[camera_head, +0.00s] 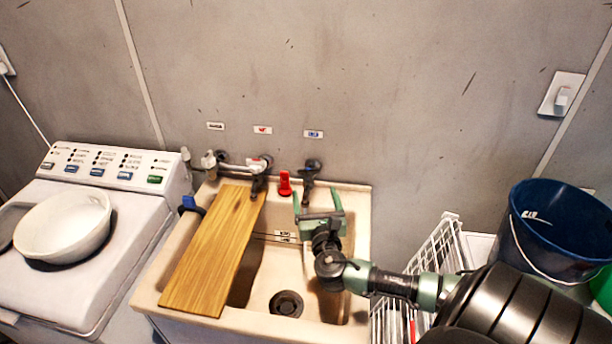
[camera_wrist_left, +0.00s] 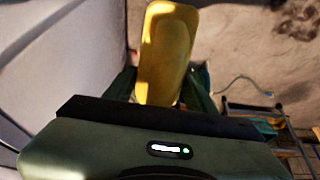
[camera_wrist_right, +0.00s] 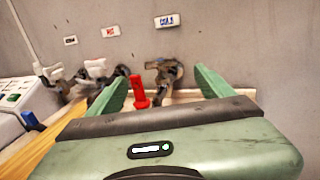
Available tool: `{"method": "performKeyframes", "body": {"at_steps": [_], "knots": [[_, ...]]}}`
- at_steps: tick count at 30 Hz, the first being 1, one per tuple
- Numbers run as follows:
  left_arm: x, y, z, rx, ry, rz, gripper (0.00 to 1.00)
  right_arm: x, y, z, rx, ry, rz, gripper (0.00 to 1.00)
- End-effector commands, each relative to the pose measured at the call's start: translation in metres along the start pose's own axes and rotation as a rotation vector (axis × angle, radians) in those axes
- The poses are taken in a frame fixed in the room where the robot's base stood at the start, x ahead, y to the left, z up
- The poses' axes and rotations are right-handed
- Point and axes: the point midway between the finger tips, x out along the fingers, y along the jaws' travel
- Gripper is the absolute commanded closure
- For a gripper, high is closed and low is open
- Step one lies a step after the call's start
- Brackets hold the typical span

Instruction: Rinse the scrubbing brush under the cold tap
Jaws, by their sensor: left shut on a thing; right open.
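The cold tap (camera_head: 310,175), dark and under a blue label (camera_head: 313,134), stands on the wall behind the sink (camera_head: 361,205). My right gripper (camera_head: 318,203) is open just in front of this tap, with nothing held. In the right wrist view the tap (camera_wrist_right: 165,80) shows between the fingers, apart from both. My left gripper (camera_wrist_left: 162,88) is out of the head view; in the left wrist view it is shut on a long yellow thing, probably the scrubbing brush (camera_wrist_left: 168,45). Its bristles do not show.
A wooden board (camera_head: 215,250) lies across the sink's left side. A red object (camera_head: 285,183) stands on the back ledge beside the cold tap. A washer with a white bowl (camera_head: 65,228) is left; a wire rack (camera_head: 440,245) and blue bucket (camera_head: 555,235) are right.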

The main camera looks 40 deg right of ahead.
Motion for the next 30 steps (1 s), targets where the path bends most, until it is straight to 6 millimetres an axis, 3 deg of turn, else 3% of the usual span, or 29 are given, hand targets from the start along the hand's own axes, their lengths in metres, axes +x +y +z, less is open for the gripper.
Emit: {"method": "performKeyframes", "body": {"at_steps": [1,8,21,30], "knots": [[0.012,-0.001,0.004,0.000,0.001,-0.001,0.83,0.000,0.000,-0.013,-0.001,0.000,0.001,0.18],[0.015,-0.001,0.005,0.000,0.001,-0.001,0.83,0.008,0.000,-0.017,-0.001,-0.002,0.001,0.18],[0.005,-0.001,0.002,0.000,0.001,-0.001,0.83,0.089,0.000,-0.015,0.002,-0.001,-0.003,0.18],[0.004,0.000,0.002,0.000,0.001,-0.001,0.83,0.118,0.000,-0.017,0.001,0.001,-0.001,0.18]]}}
